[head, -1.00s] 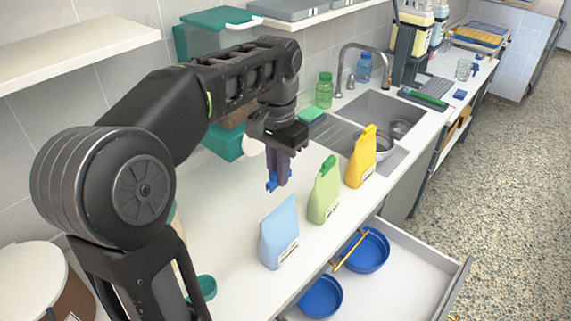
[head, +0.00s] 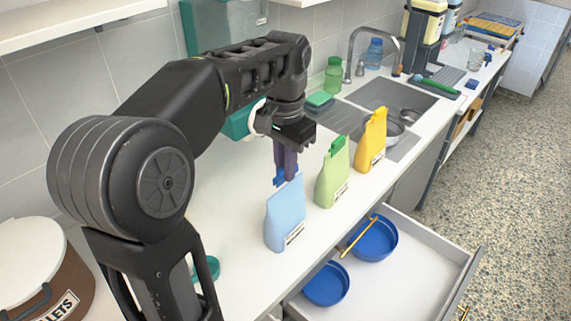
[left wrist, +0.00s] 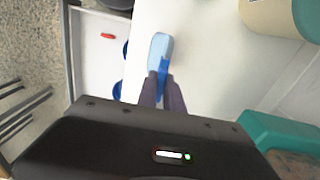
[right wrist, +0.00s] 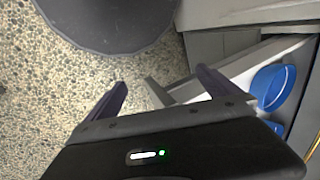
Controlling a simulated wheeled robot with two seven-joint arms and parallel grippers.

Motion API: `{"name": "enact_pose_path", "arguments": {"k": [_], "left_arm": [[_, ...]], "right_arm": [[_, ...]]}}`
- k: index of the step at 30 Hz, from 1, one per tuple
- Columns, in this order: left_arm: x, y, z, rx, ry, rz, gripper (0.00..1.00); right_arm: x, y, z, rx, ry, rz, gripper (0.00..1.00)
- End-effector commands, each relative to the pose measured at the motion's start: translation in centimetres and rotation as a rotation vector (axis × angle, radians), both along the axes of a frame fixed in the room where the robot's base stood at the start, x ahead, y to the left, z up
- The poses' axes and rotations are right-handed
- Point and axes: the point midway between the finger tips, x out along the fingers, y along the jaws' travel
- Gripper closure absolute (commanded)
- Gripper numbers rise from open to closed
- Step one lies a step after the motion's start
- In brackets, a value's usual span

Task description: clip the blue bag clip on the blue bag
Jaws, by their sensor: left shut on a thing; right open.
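The blue bag (head: 285,219) stands upright on the counter, nearest of the three bags in the head view. My left gripper (head: 287,176) is shut on the blue bag clip (head: 279,177) and holds it, pointing down, right at the top of the blue bag. In the left wrist view the blue clip (left wrist: 163,69) sits between the fingertips and overlaps the light-blue bag (left wrist: 160,45). I cannot tell whether the clip touches the bag's top edge. My right gripper (right wrist: 160,88) is open and empty, over the floor beside the drawer.
A green bag (head: 332,178) and a yellow bag (head: 372,145), each with a clip on top, stand farther along the counter. An open drawer (head: 425,262) in front holds blue bowls (head: 372,240). A sink (head: 395,105) lies behind. A teal dish (head: 207,268) is at the left.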

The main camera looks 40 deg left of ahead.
Motion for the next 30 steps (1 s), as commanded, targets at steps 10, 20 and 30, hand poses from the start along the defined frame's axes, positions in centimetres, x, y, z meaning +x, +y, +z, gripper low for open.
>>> {"name": "enact_pose_path", "arguments": {"k": [10, 20, 30], "left_arm": [[0.03, -0.03, -1.62, -0.001, 0.000, 0.000, 1.00], [0.02, -0.03, -1.58, -0.001, 0.001, -0.001, 1.00], [-0.08, -0.07, -1.54, -0.001, 0.000, -0.003, 1.00]], "right_arm": [[0.20, 0.09, -1.22, 0.004, -0.006, 0.001, 0.00], [0.20, 0.08, -1.18, 0.004, -0.006, 0.001, 0.00], [0.20, 0.08, -1.08, 0.003, -0.005, 0.001, 0.00]]}}
